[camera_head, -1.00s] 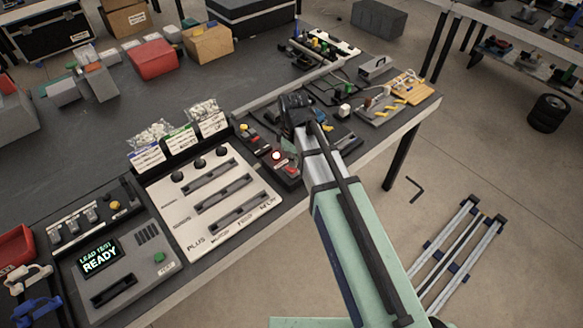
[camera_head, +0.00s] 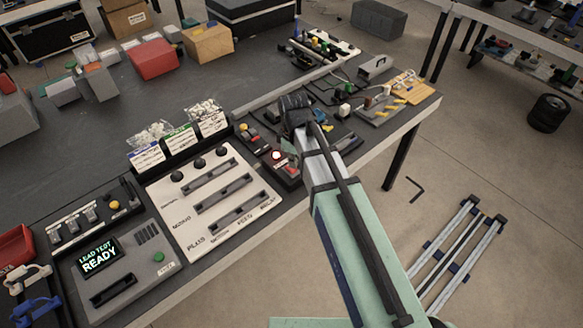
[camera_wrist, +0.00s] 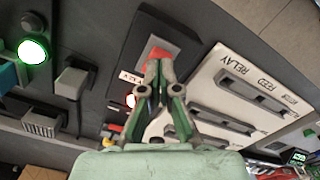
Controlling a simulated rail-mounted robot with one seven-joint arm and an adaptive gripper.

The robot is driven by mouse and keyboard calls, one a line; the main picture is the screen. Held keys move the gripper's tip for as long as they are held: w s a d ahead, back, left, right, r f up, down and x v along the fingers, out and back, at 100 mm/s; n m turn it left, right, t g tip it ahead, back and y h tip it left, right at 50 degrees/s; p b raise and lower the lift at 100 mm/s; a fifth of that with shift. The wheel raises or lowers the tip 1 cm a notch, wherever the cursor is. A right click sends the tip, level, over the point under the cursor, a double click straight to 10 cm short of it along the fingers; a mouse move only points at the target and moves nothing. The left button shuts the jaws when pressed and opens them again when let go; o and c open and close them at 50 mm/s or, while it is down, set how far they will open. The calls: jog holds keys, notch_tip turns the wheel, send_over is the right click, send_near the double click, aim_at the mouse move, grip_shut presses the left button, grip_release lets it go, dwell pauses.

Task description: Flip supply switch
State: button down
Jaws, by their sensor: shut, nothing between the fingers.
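In the wrist view, a red and grey switch (camera_wrist: 162,42) sits in a dark panel beside a label that seems to read "12V". I take it as the supply switch, though its name cannot be read. My gripper (camera_wrist: 158,60) is shut and empty. Its fingertips overlap the switch's near edge in the picture; I cannot tell whether they touch. A lit lamp (camera_wrist: 130,100) glows red-white beside the fingers.
A white slotted panel (camera_wrist: 215,80) labelled RELAY and FEED adjoins the switch panel; it also shows in the head view (camera_head: 180,225). A green lit button (camera_wrist: 32,50) and grey blocks (camera_wrist: 75,77) lie left in the wrist view. A "READY" display (camera_head: 100,257) stands lower left.

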jog(key=shift+f+b, duration=0.4)
jog(key=shift+f, duration=0.6)
dwell(0.4)
jog(key=shift+r, duration=0.1)
jog(key=shift+r+p, duration=2.6)
jog(key=shift+r, duration=0.85)
jog(key=s+d+f+m, duration=0.5)
jog(key=d+f+m, duration=0.2)
jog(key=d+f, duration=0.2)
jog(key=s+d+f+m, duration=0.6)
jog(key=d+f+m, duration=0.1)
jog(key=d+f, duration=0.2)
jog(key=s+f+g+b, duration=0.1)
jog(key=s+f+g, duration=0.2)
jog(key=s+f, duration=0.7)
jog(key=s+f+g+b, duration=0.1)
jog(key=s+f+g, duration=0.2)
jog(key=s+f, duration=0.7)
jog(key=s, duration=0.9)
jog(key=shift+a+f+g+b, duration=0.15)
jog(key=shift+f+g+b, duration=0.15)
jog(key=shift+g, duration=0.1)
